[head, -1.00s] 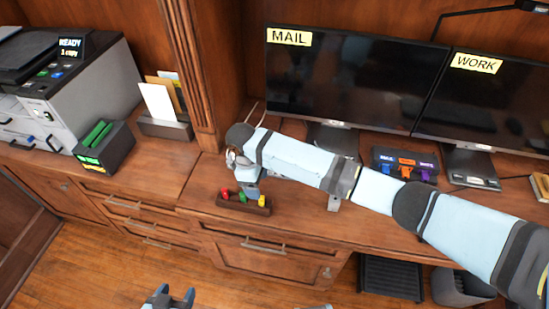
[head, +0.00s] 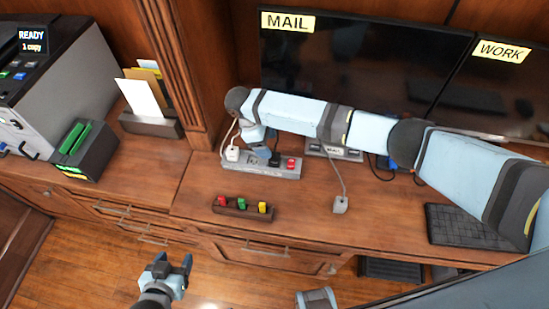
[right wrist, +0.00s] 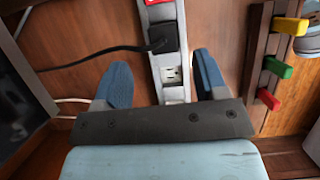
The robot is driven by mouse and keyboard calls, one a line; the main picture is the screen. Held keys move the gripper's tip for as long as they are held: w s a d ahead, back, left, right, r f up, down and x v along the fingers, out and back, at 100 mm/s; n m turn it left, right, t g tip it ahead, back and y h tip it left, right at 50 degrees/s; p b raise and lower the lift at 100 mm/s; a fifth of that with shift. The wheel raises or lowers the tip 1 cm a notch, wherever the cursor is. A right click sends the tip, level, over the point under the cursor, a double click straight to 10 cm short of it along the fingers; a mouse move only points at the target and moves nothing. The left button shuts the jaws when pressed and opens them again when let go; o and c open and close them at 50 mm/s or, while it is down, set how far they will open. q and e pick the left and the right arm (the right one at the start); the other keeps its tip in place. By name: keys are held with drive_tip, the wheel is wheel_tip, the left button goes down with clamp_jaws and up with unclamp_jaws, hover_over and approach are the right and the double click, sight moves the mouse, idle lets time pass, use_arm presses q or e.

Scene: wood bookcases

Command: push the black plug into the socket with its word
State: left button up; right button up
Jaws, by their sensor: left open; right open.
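The black plug (head: 275,158) is on the grey power strip (head: 258,171), near its red switch. In the right wrist view the black plug (right wrist: 163,38) sits on the strip (right wrist: 158,14), its cord running left; I cannot tell how deep it sits. A bare socket (right wrist: 171,74) shows just below it. My right gripper (right wrist: 162,66) is open and empty, its fingers either side of the strip near that socket. In the head view the right gripper is largely hidden behind its own arm. My left gripper (head: 172,268) is open and empty, in front of the desk. Socket words are unreadable.
A white plug (head: 232,153) stands at the strip's left end. A rack (head: 243,214) with red, green and yellow pieces lies in front. A grey plug (head: 340,204) on a cord lies to the right. Two monitors (head: 345,75) labelled MAIL and WORK stand behind.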

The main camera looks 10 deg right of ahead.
sight(275, 155)
drive_tip(key=shift+d+f, duration=0.2)
drive_tip(key=shift+f, duration=0.5)
drive_tip(key=shift+s+p+x, duration=0.1)
drive_tip(key=shift+p+x, duration=0.1)
drive_tip(key=shift+x, duration=1.1)
drive_tip(key=shift+s+p+x, duration=0.15)
drive_tip(key=shift+p+x, duration=0.05)
drive_tip(key=shift+x, duration=1.15)
drive_tip(key=shift+a, duration=0.1)
drive_tip(key=c, duration=1)
